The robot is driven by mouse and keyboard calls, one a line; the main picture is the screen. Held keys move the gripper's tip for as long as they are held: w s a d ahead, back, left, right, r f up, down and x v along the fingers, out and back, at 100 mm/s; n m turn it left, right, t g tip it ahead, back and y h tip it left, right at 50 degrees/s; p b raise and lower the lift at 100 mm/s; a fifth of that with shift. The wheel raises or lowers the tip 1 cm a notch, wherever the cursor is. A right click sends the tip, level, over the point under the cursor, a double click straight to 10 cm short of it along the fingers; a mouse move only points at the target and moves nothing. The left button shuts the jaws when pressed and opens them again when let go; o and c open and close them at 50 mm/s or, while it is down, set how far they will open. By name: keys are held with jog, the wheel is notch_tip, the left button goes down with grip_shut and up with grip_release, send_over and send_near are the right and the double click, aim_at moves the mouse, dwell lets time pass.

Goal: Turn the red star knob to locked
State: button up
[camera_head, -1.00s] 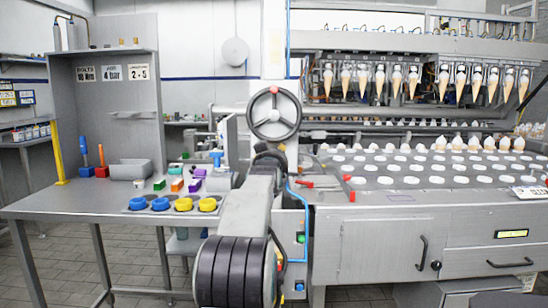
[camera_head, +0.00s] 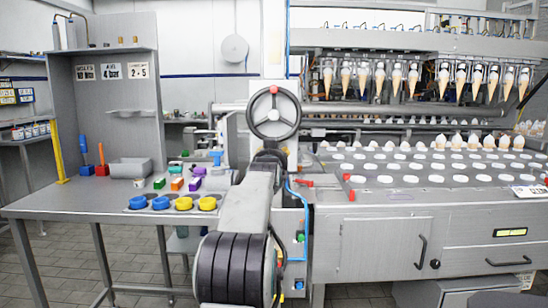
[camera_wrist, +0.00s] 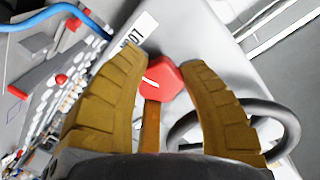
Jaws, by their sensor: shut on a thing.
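The red star knob (camera_wrist: 160,76) shows in the wrist view as a red, many-sided head with a short white line on its face. My gripper (camera_wrist: 161,58) has its two ochre ribbed fingers around it, one on each side, shut on it. A narrow ochre-brown strip lies just below the knob and covers part of its lower side. A white label (camera_wrist: 140,29) with dark letters, only partly readable, lies beside the knob. In the head view my arm hides my gripper, and I cannot make out the knob there.
In the wrist view a black ring-shaped wheel (camera_wrist: 288,118) passes behind the right finger. In the head view a handwheel (camera_head: 274,113) stands behind my arm. The cone machine (camera_head: 400,215) fills the right, and a grey workbench (camera_head: 75,204) with coloured parts fills the left.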

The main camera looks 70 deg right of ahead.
jog(key=shift+r, duration=0.4)
jog(key=o, duration=0.7)
jog(key=shift+o, duration=0.9)
jog(key=shift+f, duration=0.2)
jog(key=v, duration=1.2)
jog(key=shift+w, duration=0.1)
